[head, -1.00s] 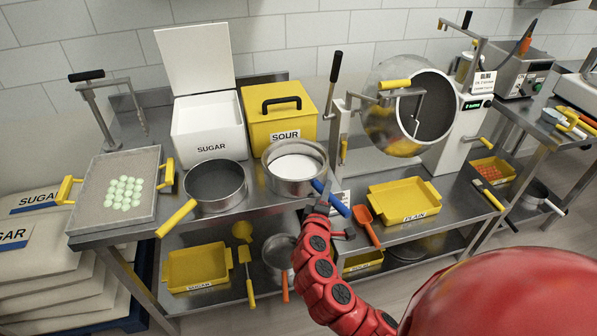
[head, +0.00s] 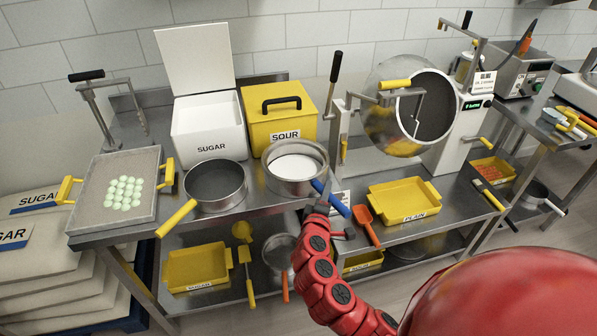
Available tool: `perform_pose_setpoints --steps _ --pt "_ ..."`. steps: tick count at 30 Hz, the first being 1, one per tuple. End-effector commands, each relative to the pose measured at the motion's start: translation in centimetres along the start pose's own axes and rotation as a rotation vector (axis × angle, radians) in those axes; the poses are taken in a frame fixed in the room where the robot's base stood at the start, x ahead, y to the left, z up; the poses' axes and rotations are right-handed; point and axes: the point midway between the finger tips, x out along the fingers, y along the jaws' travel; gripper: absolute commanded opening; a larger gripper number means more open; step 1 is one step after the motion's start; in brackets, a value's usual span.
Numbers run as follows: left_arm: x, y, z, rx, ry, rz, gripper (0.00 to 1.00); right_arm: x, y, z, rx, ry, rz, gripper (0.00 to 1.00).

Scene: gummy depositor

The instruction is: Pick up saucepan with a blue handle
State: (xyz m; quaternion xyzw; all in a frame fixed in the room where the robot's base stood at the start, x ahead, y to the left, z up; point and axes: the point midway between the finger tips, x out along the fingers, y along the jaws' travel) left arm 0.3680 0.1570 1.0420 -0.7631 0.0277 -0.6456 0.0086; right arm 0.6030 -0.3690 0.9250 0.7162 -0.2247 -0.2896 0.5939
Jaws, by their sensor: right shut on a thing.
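The saucepan with a blue handle (head: 295,180) stands on the steel table, with white contents inside. Its blue handle (head: 338,205) points toward the lower right. My right gripper (head: 321,198), on a red arm, is shut on the blue handle near the pan. The arm partly hides the handle. The pan looks level, and I cannot tell if its base is clear of the table. My left gripper is not in view.
A yellow-handled pan (head: 214,186) stands close on the left. The white sugar bin (head: 208,128) and yellow sour bin (head: 278,120) stand behind. An orange scoop (head: 367,224) and a yellow tray (head: 405,198) are on the right, below the drum machine (head: 425,108).

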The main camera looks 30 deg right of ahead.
Motion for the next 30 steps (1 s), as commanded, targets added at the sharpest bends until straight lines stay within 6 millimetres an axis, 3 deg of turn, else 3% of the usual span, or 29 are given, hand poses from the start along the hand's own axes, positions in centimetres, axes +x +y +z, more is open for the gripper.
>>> perform_pose_setpoints --steps 9,14,30 --pt "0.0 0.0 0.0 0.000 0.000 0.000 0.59 0.0 0.1 -0.1 0.001 0.001 0.000 0.00" --pt "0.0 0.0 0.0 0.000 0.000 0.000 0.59 -0.2 1.3 -0.2 0.004 0.002 0.004 0.00" --pt "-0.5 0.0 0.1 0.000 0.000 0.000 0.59 -1.8 12.0 -1.6 0.007 0.003 0.009 0.00"
